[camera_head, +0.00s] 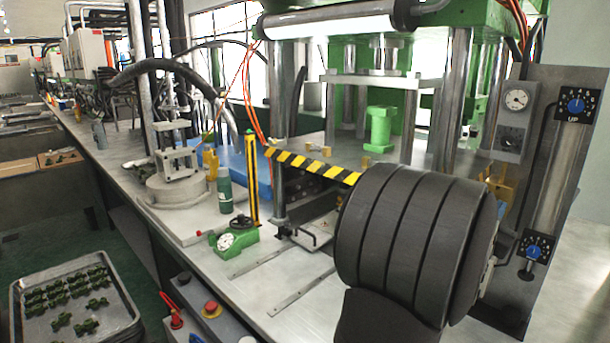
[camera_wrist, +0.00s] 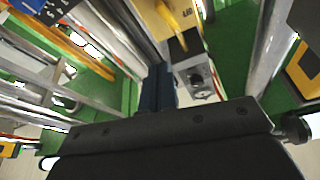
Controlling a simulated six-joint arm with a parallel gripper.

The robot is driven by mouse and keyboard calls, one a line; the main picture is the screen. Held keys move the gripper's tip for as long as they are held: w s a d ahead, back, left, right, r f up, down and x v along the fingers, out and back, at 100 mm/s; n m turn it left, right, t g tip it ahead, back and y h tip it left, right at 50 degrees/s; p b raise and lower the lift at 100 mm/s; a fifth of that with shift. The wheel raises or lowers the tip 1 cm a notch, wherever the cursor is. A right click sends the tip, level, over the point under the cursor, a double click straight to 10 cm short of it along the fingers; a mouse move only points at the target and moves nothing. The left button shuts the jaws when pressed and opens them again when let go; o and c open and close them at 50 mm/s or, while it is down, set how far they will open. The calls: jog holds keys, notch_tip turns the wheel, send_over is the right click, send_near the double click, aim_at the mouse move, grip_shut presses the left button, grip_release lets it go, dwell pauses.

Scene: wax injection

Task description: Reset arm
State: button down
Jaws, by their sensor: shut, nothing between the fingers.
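My arm (camera_head: 415,240) shows in the head view as a large dark ribbed link in front of the press. It hides part of the press's lower right side and the bench there. My gripper is hidden in the head view. In the wrist view my gripper (camera_wrist: 158,88) shows beyond its wide black body, with narrow dark fingers together and nothing held. It points into a blurred, tilted view of green frame parts and metal columns.
The green press (camera_head: 380,128) with steel columns stands close behind my arm. A yellow-black striped bar (camera_head: 312,166) crosses its front. A dial gauge (camera_head: 224,241) and green bottle (camera_head: 224,190) stand on the bench (camera_head: 290,280). A tray (camera_head: 130,315) of green parts is at lower left.

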jog(key=s+a+f+m+g, duration=0.1)
jog(key=s+a+f+m, duration=0.1)
jog(key=s+a+m, duration=0.15)
jog(key=w+d+r+m, duration=0.2)
jog(key=r+m, duration=0.2)
jog(key=w+d+r+m+g+y, duration=0.1)
jog(key=w+d+r+m, duration=0.1)
jog(key=r+m, duration=0.2)
jog(key=w+d+r+m+g+y, duration=0.1)
jog(key=w+d+r+m, duration=0.1)
jog(key=r+m, duration=0.2)
jog(key=shift+w+d+m, duration=0.4)
jog(key=shift+m, duration=0.45)
jog(key=shift+w+a+r+m+y, duration=0.2)
jog(key=shift+w+r+m+y, duration=0.3)
jog(key=shift+r+m, duration=0.25)
jog(key=c, duration=2.1)
grip_release()
